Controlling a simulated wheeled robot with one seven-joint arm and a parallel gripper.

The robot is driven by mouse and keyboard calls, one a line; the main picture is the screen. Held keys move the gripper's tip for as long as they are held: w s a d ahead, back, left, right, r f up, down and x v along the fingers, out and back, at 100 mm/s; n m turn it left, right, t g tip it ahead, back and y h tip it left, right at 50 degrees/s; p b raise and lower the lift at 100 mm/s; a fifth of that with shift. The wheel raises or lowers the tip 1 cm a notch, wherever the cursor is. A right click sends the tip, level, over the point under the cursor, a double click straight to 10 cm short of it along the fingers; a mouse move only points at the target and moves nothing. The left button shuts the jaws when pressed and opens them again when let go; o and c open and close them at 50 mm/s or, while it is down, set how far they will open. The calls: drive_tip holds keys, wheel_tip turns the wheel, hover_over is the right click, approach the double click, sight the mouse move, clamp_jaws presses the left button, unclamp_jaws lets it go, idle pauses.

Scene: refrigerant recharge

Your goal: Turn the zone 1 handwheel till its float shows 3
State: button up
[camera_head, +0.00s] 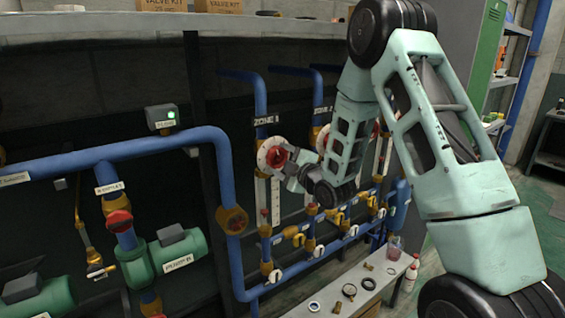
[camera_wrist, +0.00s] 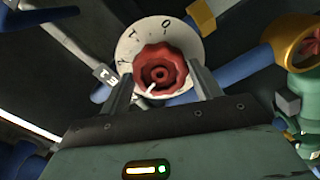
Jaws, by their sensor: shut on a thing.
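The red zone 1 handwheel (camera_head: 276,157) sits on a white dial plate below the "ZONE 1" label (camera_head: 267,120). My gripper (camera_head: 289,163) reaches it from the right. In the wrist view the handwheel (camera_wrist: 160,72) lies between the two fingers of my gripper (camera_wrist: 160,92), which is shut on it. The white dial plate (camera_wrist: 131,42) shows marks including a 0 near the top, and a light pointer shows at the wheel's lower left. The white float gauge (camera_head: 275,203) stands below the handwheel; its float reading is too small to tell.
Blue pipes with yellow valves (camera_head: 266,268) run below and beside the wheel. Another zone's red handwheel is partly hidden behind my arm. A bench (camera_head: 372,282) with small parts stands at the lower right. A green pump (camera_head: 175,255) is at the lower left.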

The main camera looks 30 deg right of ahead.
drive_tip(key=shift+s+f+n+b, duration=0.1)
drive_tip(key=shift+f+n+b, duration=0.25)
drive_tip(key=shift+n+b, duration=1.35)
drive_tip(key=shift+b, duration=0.35)
drive_tip(key=shift+r, duration=0.15)
drive_tip(key=shift+f+n+b, duration=0.2)
drive_tip(key=shift+n+b, duration=0.3)
drive_tip(key=shift+b, duration=0.25)
drive_tip(key=shift+n+b, duration=1)
drive_tip(key=shift+b, duration=0.05)
drive_tip(key=o, duration=1)
drive_tip(key=shift+r, duration=0.2)
drive_tip(key=shift+c, duration=0.2)
drive_tip(key=shift+r, duration=0.1)
